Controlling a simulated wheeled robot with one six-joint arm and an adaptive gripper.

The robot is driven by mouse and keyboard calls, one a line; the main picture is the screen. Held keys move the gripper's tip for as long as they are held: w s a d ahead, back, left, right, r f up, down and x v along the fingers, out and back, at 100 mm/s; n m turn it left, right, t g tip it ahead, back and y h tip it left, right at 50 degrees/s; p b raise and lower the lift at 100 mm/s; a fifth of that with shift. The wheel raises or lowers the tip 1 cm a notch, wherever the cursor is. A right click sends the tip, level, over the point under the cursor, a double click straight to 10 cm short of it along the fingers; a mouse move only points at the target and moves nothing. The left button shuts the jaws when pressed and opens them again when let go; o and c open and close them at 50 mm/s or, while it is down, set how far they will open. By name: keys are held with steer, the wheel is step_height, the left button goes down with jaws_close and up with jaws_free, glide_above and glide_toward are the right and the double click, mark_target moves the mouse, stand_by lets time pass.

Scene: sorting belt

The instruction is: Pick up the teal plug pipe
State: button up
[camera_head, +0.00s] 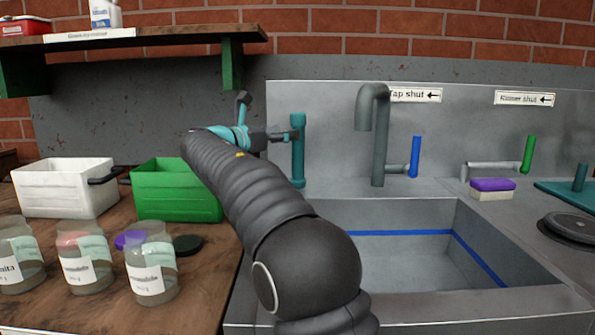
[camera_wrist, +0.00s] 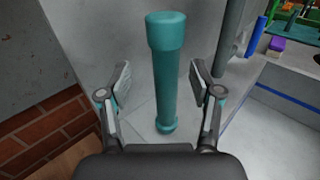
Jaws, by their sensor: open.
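The teal plug pipe (camera_head: 298,150) stands upright on the grey sink surround, left of the tap, in the head view. In the wrist view the teal plug pipe (camera_wrist: 167,75) rises between and beyond my two fingers, with a thicker cap at its top. My gripper (camera_wrist: 165,80) is open, with one finger on each side of the pipe and visible gaps on both sides. In the head view my gripper (camera_head: 270,130) reaches the pipe from the left, near its upper part.
The grey tap (camera_head: 379,140) with a blue lever (camera_head: 415,157) stands right of the pipe, behind the sink basin (camera_head: 400,265). A green crate (camera_head: 175,195), a white crate (camera_head: 65,190) and several jars stand left. A wooden shelf (camera_head: 130,38) hangs above.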

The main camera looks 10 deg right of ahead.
steer(key=x, duration=0.5)
steer(key=shift+s+d+f, duration=0.15)
steer(key=shift+s+d, duration=0.05)
steer(key=shift+s, duration=0.05)
jaws_close()
